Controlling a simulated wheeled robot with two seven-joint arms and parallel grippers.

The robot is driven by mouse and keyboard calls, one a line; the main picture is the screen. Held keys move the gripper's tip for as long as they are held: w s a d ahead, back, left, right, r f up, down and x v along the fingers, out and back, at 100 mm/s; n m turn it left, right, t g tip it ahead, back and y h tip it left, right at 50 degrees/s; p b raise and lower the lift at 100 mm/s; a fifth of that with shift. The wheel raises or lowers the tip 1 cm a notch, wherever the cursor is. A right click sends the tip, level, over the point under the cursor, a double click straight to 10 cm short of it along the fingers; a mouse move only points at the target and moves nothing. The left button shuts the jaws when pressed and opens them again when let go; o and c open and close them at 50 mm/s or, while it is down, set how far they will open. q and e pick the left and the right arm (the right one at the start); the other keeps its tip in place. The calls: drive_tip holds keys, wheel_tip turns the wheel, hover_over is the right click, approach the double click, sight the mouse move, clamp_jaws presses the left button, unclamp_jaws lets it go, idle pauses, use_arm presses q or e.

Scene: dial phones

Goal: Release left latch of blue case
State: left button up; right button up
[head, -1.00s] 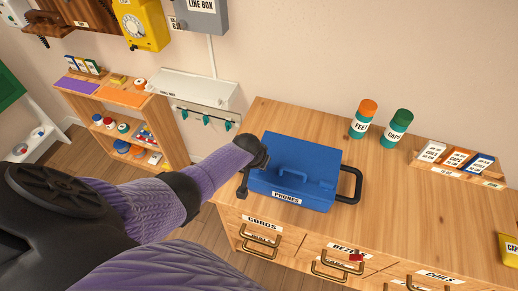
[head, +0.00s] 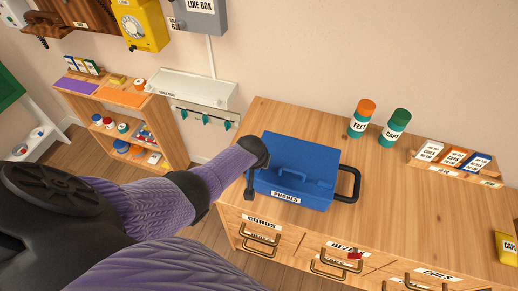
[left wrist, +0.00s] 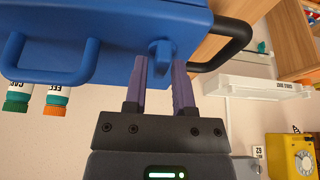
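The blue case (head: 300,165), labelled PHONES, lies on the wooden cabinet top with its blue carrying handle toward the front and a black handle at its right. It fills the upper left of the left wrist view (left wrist: 60,20). There, a small blue latch (left wrist: 160,50) stands out from the case. My left gripper (left wrist: 161,75) has its two purple fingers apart, one on each side of the latch; I cannot tell whether they touch it. In the head view, my left arm hides the fingertips at the case's left end. My right gripper is not in view.
An orange-lidded jar (head: 363,118) and a green-lidded jar (head: 394,128) stand behind the case. A card tray (head: 455,165) sits at the right. The cabinet top (head: 415,215) right of the case is clear. Labelled drawers are in front.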

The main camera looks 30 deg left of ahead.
sight(255, 179)
use_arm(q)
drive_tip(key=shift+o, duration=1)
drive_tip(key=a+p+v, duration=0.1)
drive_tip(key=p+v, duration=0.6)
drive_tip(key=v, duration=0.2)
drive_tip(key=shift+s+d+r, duration=0.15)
drive_tip(key=shift+d+r, duration=0.25)
drive_tip(key=shift+d, duration=0.1)
drive_tip(key=s+f+m+g+b, duration=0.1)
drive_tip(key=s+f+b, duration=0.3)
drive_tip(key=f, duration=0.3)
drive_tip(key=s+f+b, duration=0.3)
drive_tip(key=f, duration=0.5)
drive_tip(key=s+d+f+m+g+b, duration=0.1)
drive_tip(key=s+d+f+m+b, duration=0.1)
drive_tip(key=s+f+b, duration=0.5)
drive_tip(key=s+d+f+m+g+h+b, duration=0.1)
drive_tip(key=s+f+b, duration=0.5)
drive_tip(key=s+f, duration=1)
drive_tip(key=s+d+m, duration=0.1)
drive_tip(key=s+d, duration=0.1)
drive_tip(key=s, duration=0.2)
drive_tip(key=shift+s+d+f+g+b, duration=0.2)
drive_tip(key=shift+s+f+g+b, duration=0.05)
drive_tip(key=shift+s+g+b, duration=0.15)
